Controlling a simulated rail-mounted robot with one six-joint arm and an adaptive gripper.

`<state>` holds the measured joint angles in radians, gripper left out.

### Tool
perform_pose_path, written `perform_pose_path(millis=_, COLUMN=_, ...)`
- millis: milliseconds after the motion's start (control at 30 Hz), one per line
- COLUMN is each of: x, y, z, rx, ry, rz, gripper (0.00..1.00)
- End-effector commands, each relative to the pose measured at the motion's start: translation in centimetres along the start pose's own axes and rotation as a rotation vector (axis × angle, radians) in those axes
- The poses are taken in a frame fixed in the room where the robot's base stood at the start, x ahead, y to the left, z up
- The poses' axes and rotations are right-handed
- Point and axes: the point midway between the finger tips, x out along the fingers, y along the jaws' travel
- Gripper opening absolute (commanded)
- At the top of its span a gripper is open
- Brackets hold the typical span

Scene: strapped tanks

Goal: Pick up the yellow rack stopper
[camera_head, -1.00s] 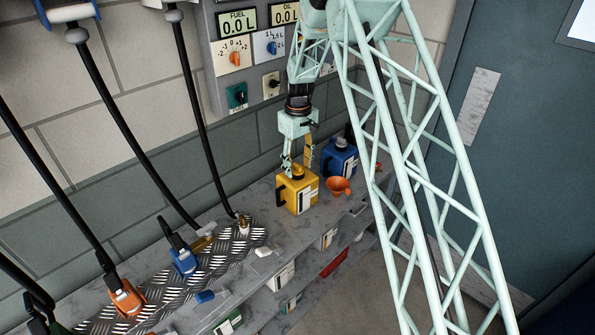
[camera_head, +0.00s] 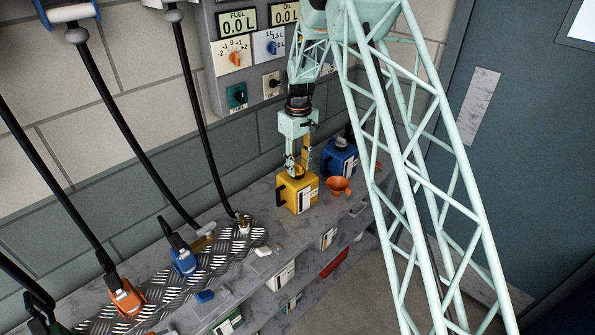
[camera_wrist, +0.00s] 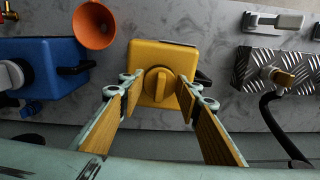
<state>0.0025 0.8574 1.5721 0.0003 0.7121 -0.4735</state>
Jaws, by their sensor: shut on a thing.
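The yellow stopper (camera_wrist: 158,84) is a round cap with a raised grip bar, on top of the yellow tank (camera_wrist: 180,58). In the head view the yellow tank (camera_head: 303,194) stands upright on the grey shelf, with a white label and a black handle. My gripper (camera_head: 297,172) points down at the tank's top, and its fingers hide most of the stopper there. In the wrist view my gripper (camera_wrist: 159,88) has one pad-lined finger on each side of the stopper, shut on it. The stopper is still at the tank's top.
A blue tank (camera_head: 340,158) and an orange funnel (camera_head: 339,186) stand close on the right. A tread-plate rack (camera_head: 215,262) with hoses and nozzles lies to the left. The wall (camera_head: 150,165) is close behind, and a control panel (camera_head: 238,75) hangs above.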

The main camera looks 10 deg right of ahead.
Motion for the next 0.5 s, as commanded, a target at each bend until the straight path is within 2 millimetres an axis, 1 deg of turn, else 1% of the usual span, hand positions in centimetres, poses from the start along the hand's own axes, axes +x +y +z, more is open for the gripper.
perform_pose_path(millis=300, x=-0.07, y=0.0, z=-0.01, rx=0.0, ry=0.0, rz=0.0, gripper=0.21)
perform_pose_path(millis=500, x=-0.65, y=0.01, z=-0.03, rx=0.0, ry=0.001, rz=0.0, gripper=0.21)
